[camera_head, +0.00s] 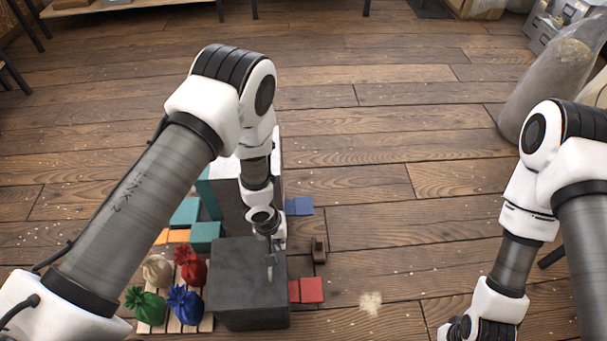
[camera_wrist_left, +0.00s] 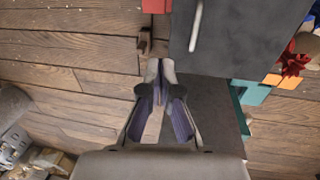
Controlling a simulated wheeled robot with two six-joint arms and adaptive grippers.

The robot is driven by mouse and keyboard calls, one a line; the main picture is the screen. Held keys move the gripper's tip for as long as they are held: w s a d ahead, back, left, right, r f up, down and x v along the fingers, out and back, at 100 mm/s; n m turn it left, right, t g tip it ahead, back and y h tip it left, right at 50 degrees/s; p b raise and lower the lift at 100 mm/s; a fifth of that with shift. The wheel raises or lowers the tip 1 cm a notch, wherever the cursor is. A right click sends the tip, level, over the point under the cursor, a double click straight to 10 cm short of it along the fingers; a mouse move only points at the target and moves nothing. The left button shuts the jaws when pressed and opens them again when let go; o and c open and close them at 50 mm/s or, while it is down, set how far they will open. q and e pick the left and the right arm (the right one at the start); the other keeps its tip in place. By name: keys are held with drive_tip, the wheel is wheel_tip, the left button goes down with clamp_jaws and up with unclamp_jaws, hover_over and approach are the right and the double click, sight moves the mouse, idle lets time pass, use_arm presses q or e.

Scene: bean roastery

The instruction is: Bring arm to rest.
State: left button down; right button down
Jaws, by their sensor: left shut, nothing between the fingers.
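My left arm (camera_head: 160,190) reaches in from the left, bent at the elbow, with its forearm pointing down. My left gripper (camera_head: 271,243) hangs beside the top of a dark grey box (camera_head: 235,275). In the left wrist view the gripper (camera_wrist_left: 160,66) has its fingertips together with nothing between them. A slim pale grey rod (camera_wrist_left: 196,25) lies on the dark box top, apart from the fingers. My right arm (camera_head: 515,255) hangs at the right; its gripper is out of the frame.
A slatted pallet (camera_head: 207,324) holds a beige sack (camera_head: 157,270), red sack (camera_head: 191,266), green sack (camera_head: 146,305) and blue sack (camera_head: 185,304). Teal blocks (camera_head: 205,236), red blocks (camera_head: 312,289), blue blocks (camera_head: 299,205) and a small brown piece (camera_head: 319,250) lie around. The floor between the arms is mostly clear.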

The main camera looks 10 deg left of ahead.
use_arm(q)
drive_tip(key=s+a+r+m+p, duration=0.1)
drive_tip(key=s+a+r+p, duration=0.3)
drive_tip(key=s, duration=0.6)
drive_tip(key=s+a+r+m+y+p, duration=0.1)
drive_tip(key=s+a+r+p, duration=0.3)
drive_tip(key=s+a+r, duration=0.2)
drive_tip(key=s+r, duration=0.2)
drive_tip(key=s, duration=0.2)
drive_tip(key=shift+m+g+y, duration=0.3)
drive_tip(key=shift+g, duration=0.1)
